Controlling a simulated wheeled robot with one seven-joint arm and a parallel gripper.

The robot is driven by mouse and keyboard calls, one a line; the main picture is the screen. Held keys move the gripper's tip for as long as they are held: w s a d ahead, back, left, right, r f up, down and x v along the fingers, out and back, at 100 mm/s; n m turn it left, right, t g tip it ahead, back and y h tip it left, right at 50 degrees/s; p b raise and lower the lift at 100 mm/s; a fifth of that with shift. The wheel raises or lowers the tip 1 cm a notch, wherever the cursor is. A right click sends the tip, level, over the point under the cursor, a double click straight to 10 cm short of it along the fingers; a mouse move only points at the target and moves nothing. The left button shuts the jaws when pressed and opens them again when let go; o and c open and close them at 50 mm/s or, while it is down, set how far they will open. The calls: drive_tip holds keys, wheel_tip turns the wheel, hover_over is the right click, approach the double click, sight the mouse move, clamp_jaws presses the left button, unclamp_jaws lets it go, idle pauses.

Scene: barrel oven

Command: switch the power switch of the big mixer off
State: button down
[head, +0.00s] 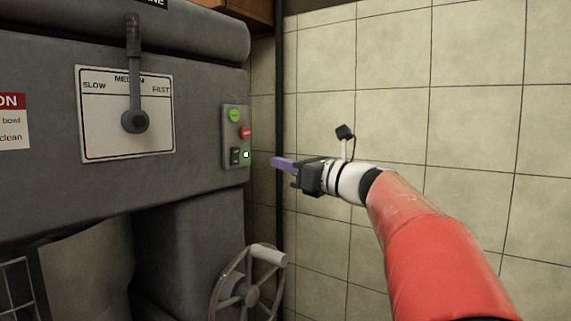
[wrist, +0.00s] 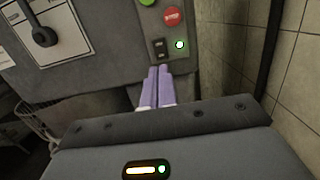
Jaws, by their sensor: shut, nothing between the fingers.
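The big mixer (head: 190,190) is a large grey machine filling the left of the head view. Its control plate (head: 235,135) carries a green button (head: 234,116), a red button (head: 245,133), a small dark power switch (head: 235,156) and a lit green lamp (head: 246,155). The switch also shows in the wrist view (wrist: 158,48), left of the lamp (wrist: 180,44). My gripper (head: 276,162) is shut and empty, its purple fingers pointing at the plate from the right. In the wrist view the fingertips (wrist: 159,70) are just below the switch; I cannot tell whether they touch the mixer.
A speed lever (head: 135,120) stands on a SLOW, MEDIUM, FAST dial plate (head: 100,140) left of the controls. A handwheel (head: 250,290) sticks out below. A dark vertical pipe (head: 279,80) and a tiled wall (head: 400,80) are close behind on the right.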

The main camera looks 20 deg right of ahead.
sight(237, 152)
drive_tip(key=p+x, duration=0.1)
drive_tip(key=x, duration=0.9)
drive_tip(key=shift+w, duration=0.15)
